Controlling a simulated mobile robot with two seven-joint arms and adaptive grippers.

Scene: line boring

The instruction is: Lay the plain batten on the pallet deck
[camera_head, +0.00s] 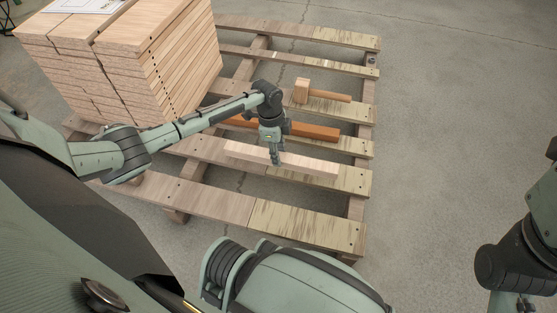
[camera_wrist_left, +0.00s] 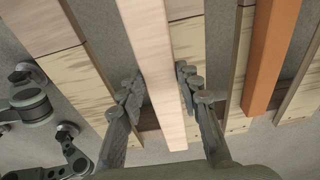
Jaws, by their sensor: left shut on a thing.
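The plain batten (camera_head: 310,167) is a long pale strip over the near-middle boards of the pallet deck (camera_head: 303,222), lying roughly along them. My left gripper (camera_head: 275,158) is shut on the plain batten from above, near its middle. In the left wrist view, the batten (camera_wrist_left: 155,55) runs between the two fingers of the gripper (camera_wrist_left: 160,84), with deck boards and gaps behind it. I cannot tell whether its underside touches the deck or hovers just above it. My right gripper is not in view; only part of the right arm shows at the lower right.
An orange-brown batten (camera_head: 314,131) lies on the deck just beyond, parallel to the plain one; it also shows in the left wrist view (camera_wrist_left: 268,58). A wooden mallet (camera_head: 302,91) lies farther back. Stacked boards (camera_head: 130,60) fill the pallet's left. The near deck boards are clear.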

